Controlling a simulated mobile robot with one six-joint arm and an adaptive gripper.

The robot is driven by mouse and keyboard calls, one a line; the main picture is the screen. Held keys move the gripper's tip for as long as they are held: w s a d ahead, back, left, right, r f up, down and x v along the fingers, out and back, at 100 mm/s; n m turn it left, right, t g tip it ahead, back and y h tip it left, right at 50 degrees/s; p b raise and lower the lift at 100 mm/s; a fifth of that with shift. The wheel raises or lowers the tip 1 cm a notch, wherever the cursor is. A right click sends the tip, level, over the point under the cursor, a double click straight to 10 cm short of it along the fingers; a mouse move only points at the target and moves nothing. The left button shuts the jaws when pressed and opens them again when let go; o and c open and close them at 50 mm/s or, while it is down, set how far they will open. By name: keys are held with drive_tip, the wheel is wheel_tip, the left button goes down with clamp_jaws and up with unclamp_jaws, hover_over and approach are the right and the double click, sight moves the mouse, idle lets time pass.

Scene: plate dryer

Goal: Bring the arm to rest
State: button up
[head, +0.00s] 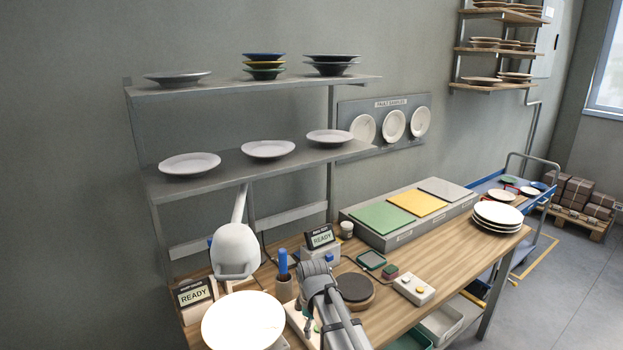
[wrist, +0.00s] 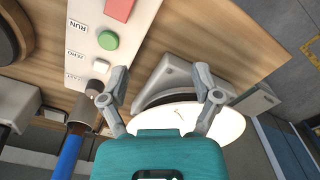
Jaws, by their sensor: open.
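My gripper (wrist: 162,78) is open and empty in the wrist view, its two grey fingers spread in front of its teal body. A white control panel (wrist: 112,60) with a green button (wrist: 108,40) and a red one lies beyond the left finger. A white plate (wrist: 180,118) lies behind and between the fingers, partly hidden by them; whether they touch it I cannot tell. In the head view my arm (head: 328,302) reaches down over the front of the bench, and the gripper is largely hidden. The bright white plate (head: 243,322) is left of it.
A white lamp (head: 236,250) hangs over the plate. A blue-handled brush (head: 283,264), a dark round pad (head: 354,287) and a white button box (head: 413,288) stand near my arm. Stacked plates (head: 497,214) sit at the bench's right end. Shelves (head: 250,168) with plates rise behind.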

drive_tip(key=s+d+f+m+b, duration=0.4)
drive_tip(key=s+d+m, duration=0.1)
drive_tip(key=d, duration=0.3)
drive_tip(key=s+d+f+m+b, duration=0.3)
drive_tip(key=s+d+m, duration=0.3)
drive_tip(key=d+m, duration=0.2)
drive_tip(key=shift+s+d+f+b, duration=0.25)
drive_tip(key=shift+d+f+b, duration=0.1)
drive_tip(key=shift+f, duration=0.3)
